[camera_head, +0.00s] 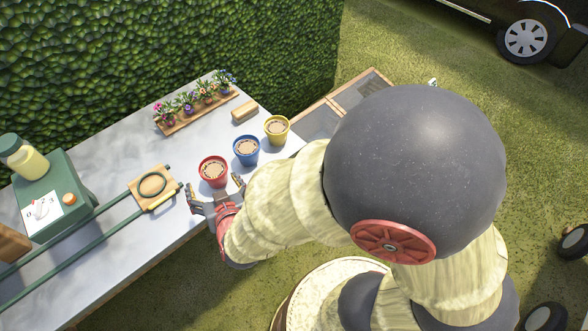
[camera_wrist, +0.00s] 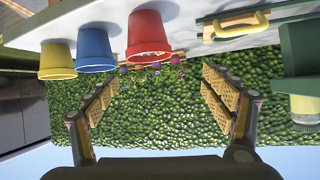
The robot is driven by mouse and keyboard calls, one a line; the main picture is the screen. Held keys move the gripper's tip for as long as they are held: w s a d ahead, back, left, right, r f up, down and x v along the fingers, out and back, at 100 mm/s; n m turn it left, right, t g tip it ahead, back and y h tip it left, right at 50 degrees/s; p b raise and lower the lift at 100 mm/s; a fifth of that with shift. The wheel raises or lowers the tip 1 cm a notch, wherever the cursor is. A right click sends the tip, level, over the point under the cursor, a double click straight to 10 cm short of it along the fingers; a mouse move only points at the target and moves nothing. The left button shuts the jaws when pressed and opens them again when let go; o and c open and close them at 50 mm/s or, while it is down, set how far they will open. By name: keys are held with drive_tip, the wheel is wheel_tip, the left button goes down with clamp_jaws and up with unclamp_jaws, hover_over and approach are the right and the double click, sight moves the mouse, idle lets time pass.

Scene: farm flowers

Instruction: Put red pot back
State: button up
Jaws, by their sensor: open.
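The red pot (camera_head: 213,174) stands upright on the grey table, the nearest to my gripper in a row with the blue pot (camera_head: 246,152) and the yellow pot (camera_head: 277,130). My gripper (camera_head: 214,192) is open and empty at the table's front edge, its fingers pointing toward the red pot. The wrist view is upside down. There the red pot (camera_wrist: 150,32) shows ahead of the spread fingers of my gripper (camera_wrist: 160,84), with a gap between. The blue pot (camera_wrist: 96,46) and yellow pot (camera_wrist: 57,60) show to its left.
A wooden tray (camera_head: 200,117) of several flowering plants lies at the back. A wooden block (camera_head: 244,111) lies near it. Left of the red pot are a wooden carriage (camera_head: 152,188) on green rails and a green machine (camera_head: 55,195) with a dial. A hedge stands behind.

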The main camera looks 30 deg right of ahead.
wheel_tip(320, 180, up, 8)
drive_tip(key=g+y, duration=0.2)
drive_tip(key=y, duration=0.1)
drive_tip(key=s+d+r+g+h, duration=0.1)
drive_tip(key=s+d+r, duration=0.3)
drive_tip(key=s+d, duration=0.4)
drive_tip(key=s+d+r+g+h, duration=0.2)
drive_tip(key=s+d+r+g, duration=0.2)
drive_tip(key=s+d, duration=0.5)
drive_tip(key=shift+s+d+r+n+h, duration=0.3)
drive_tip(key=shift+d+r, duration=0.3)
drive_tip(key=shift+r, duration=0.2)
